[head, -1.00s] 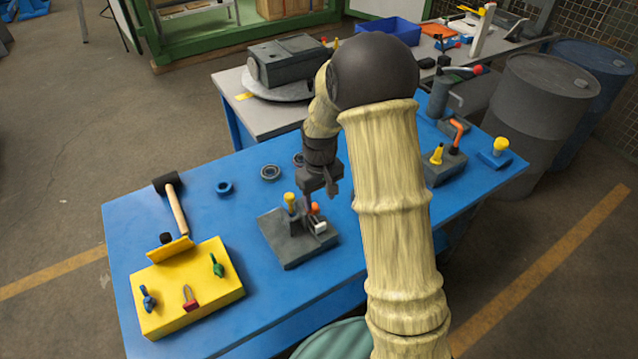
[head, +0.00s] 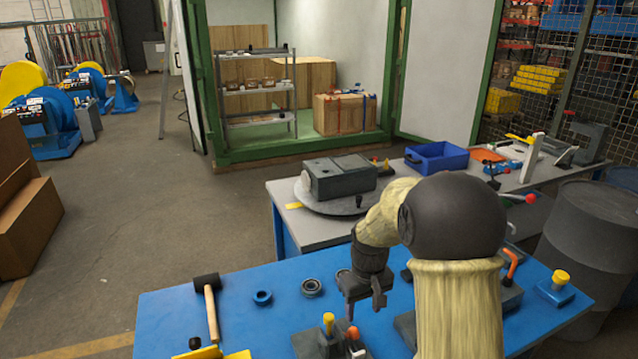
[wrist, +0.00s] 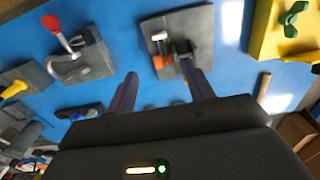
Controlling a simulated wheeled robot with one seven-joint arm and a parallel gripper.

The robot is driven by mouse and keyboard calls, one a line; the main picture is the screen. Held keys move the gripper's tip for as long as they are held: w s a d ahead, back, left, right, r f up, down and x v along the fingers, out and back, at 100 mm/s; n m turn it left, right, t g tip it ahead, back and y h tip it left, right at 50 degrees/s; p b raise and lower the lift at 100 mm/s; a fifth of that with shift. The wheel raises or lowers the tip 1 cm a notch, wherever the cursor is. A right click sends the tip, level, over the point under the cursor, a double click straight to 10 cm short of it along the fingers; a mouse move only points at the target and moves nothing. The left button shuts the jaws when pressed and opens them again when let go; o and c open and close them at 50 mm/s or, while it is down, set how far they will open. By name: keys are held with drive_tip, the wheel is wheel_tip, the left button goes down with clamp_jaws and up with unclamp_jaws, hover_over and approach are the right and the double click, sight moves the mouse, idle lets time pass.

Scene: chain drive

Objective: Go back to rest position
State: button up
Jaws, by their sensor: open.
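My gripper (head: 366,303) hangs from my bent arm above the blue workbench (head: 235,325) in the head view. In the wrist view my gripper (wrist: 162,85) is open, its two fingers apart with nothing between them. A dark grey fixture block (wrist: 203,25) with orange and white parts lies on the bench beyond the fingers. In the head view the block shows at the bottom edge, with a yellow-topped pin (head: 328,322) and an orange knob (head: 353,333). My arm hides part of the bench on the right.
A grey table (head: 300,225) behind bears a machine block (head: 340,177) and a blue bin (head: 437,157). A dark barrel (head: 590,240) stands at the right.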

drive_tip(key=s+d+r+m+t, duration=0.1)
drive_tip(key=s+r+m+t, duration=0.1)
drive_tip(key=s, duration=1.5)
drive_tip(key=shift+d+r+m, duration=0.2)
drive_tip(key=shift+d+m, duration=0.2)
drive_tip(key=shift+m, duration=0.4)
idle(1.6)
